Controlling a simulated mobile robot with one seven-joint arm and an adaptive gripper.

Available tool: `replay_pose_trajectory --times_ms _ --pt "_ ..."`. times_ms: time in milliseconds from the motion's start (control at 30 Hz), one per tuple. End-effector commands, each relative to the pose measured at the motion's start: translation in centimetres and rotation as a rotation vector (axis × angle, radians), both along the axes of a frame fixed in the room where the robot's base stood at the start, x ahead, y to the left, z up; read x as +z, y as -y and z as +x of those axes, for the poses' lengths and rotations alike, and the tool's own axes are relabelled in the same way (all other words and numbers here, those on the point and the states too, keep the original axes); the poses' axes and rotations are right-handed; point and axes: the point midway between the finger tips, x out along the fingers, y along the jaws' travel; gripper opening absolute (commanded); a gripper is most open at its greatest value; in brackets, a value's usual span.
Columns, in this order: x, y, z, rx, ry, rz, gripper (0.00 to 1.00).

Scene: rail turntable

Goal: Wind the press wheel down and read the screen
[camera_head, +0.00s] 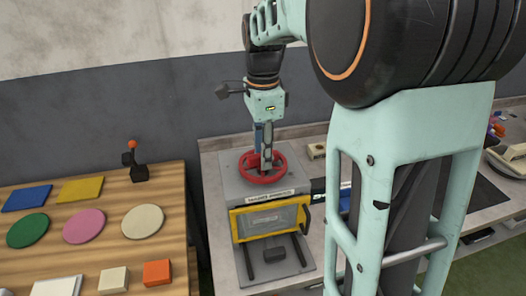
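The red press wheel (279,176) lies flat on top of a grey press (231,182). My gripper (266,163) points straight down at the wheel, with its fingers at or just above the wheel's middle. Whether the fingers touch the wheel or grip it cannot be told from here, nor whether they are open or shut. The press front has a yellow-framed panel (271,218) with a black handle on its right and a label strip above. A small dark box (326,190) right of the press is partly hidden by my arm; I cannot tell whether it is the screen, and no reading is legible.
A wooden table (110,190) at left holds coloured discs and blocks, and a dark lever (136,160) with an orange knob. A grey bench carries the press; its right part is largely covered by my arm. A grey plate with dark rails lies before the press.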

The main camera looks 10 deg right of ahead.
Motion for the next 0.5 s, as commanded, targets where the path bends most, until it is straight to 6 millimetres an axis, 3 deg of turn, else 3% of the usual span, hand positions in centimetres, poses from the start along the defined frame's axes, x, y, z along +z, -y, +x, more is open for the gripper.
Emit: replay_pose_trajectory --times_ms 167,500 --pt "1.6 0.0 0.1 0.0 0.004 0.0 0.3" --pt "8.7 0.0 0.1 0.0 0.005 0.0 0.3"
